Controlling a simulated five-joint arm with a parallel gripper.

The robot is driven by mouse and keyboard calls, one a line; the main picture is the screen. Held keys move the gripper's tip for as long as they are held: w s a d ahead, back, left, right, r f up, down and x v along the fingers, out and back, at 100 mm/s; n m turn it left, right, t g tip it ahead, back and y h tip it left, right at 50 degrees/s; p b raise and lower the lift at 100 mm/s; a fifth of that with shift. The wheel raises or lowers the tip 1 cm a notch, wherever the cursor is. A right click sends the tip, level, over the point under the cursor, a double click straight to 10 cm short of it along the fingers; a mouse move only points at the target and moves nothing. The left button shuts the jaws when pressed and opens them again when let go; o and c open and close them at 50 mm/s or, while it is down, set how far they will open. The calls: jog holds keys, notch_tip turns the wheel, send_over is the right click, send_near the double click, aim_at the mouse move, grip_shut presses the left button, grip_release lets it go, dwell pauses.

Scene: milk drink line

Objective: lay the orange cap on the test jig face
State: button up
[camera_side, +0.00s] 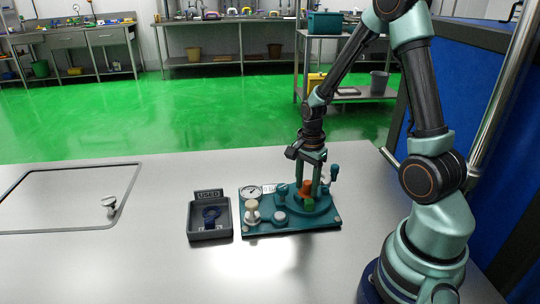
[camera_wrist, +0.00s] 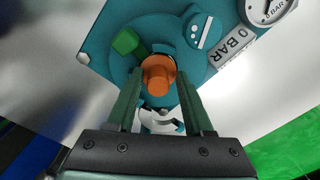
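The orange cap (camera_wrist: 158,74) is a short, stubby cylinder in the middle of the wrist view, and it also shows in the side view (camera_side: 306,187). It is over the round teal disc of the test jig (camera_side: 330,223), which also shows in the wrist view (camera_wrist: 120,63). I cannot tell whether it rests on the disc or is just above it. My gripper (camera_wrist: 160,80) points down, with one finger on each side of the cap. The gaps between fingers and cap are too small to tell whether they touch it. The fingers partly hide the jig.
The jig also carries a gauge (camera_side: 250,191), a green handle (camera_wrist: 125,40), a cream knob (camera_side: 252,212) and a "0 BAR" plate (camera_wrist: 232,47). The table's middle front is clear.

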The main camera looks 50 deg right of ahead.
jog(key=shift+s, duration=0.2)
notch_tip(320, 180, up, 12)
jog(key=shift+w, duration=0.15)
dwell(0.4)
jog(key=shift+r, duration=0.1)
jog(key=s+a+r+n+t, duration=0.1)
jog(key=a+r+n+t, duration=0.1)
jog(key=a+r+n, duration=0.2)
jog(key=s+a+r+n+t, duration=0.2)
jog(key=a+n, duration=0.8)
jog(key=n, duration=0.5)
notch_tip(320, 180, up, 3)
jog(key=shift+a+f+n+t, duration=0.15)
jog(key=shift+n+t, duration=0.25)
jog(key=shift+t, duration=0.4)
